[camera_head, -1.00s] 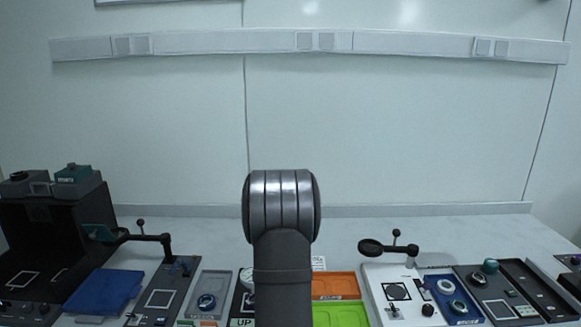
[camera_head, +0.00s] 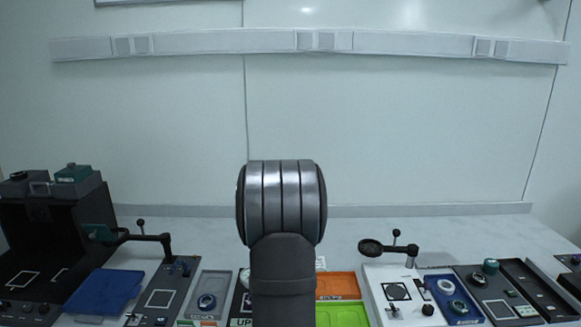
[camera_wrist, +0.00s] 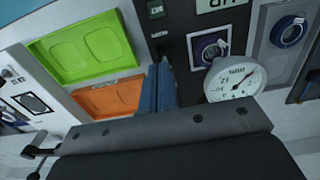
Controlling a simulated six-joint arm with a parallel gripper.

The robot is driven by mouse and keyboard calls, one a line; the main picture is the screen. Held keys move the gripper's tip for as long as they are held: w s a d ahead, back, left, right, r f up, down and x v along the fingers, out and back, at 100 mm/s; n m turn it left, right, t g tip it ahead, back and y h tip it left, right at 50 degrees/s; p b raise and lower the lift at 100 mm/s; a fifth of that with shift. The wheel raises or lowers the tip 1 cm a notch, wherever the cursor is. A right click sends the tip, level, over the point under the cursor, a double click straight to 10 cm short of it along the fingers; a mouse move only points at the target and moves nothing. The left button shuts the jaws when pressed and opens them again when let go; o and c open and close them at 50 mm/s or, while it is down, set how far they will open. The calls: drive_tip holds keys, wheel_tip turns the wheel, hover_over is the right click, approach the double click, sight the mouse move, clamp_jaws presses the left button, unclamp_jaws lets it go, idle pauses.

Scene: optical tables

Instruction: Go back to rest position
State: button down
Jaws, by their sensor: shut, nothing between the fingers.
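My gripper (camera_wrist: 160,86) shows in the wrist view as two dark blue fingers close together, with nothing between them. It hangs above the row of bench modules, near a round white pressure gauge (camera_wrist: 235,80) on its right. In the head view my own arm rises in the middle and hides the gripper. The fingers appear apart from the modules, though their height is hard to tell.
A green tray (camera_wrist: 85,48) and an orange tray (camera_wrist: 108,100) lie left of the fingers in the wrist view. Posts with round holders stand at the left (camera_head: 142,238) and right (camera_head: 393,247). A dark box unit (camera_head: 40,225) stands far left. The bench behind is clear.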

idle(0.3)
drive_tip(key=f, duration=0.4)
drive_tip(key=w+f, duration=0.1)
drive_tip(key=f, duration=0.2)
drive_tip(key=shift+w, duration=0.1)
drive_tip(key=shift+r, duration=0.15)
